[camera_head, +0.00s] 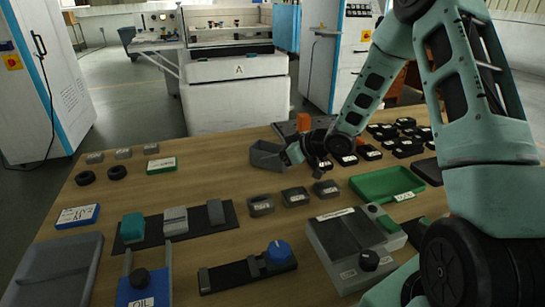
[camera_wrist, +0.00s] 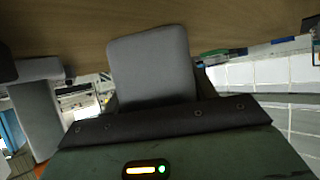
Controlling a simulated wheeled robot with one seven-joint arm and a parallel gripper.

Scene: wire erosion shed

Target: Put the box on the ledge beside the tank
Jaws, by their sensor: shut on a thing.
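A grey box (camera_head: 268,156) is at the far edge of the wooden table in the head view, near the middle. My gripper (camera_head: 287,155) is shut on its right side; the fingers are partly hidden. I cannot tell whether the box touches the table or is just above it. In the wrist view a plain grey block-like shape (camera_wrist: 152,62) fills the middle, and I cannot tell whether it is box or finger. The tank (camera_head: 230,27) is the top part of the white machine marked A, across the floor. A pale ledge (camera_head: 155,45) sticks out on its left.
The table (camera_head: 215,175) carries grey blocks, a green tray (camera_head: 388,185), a grey tray (camera_head: 55,272), a blue-knobbed fixture (camera_head: 278,252) and many black parts at right. Open floor (camera_head: 130,95) lies between table and machine. White cabinets (camera_head: 45,85) stand at the sides.

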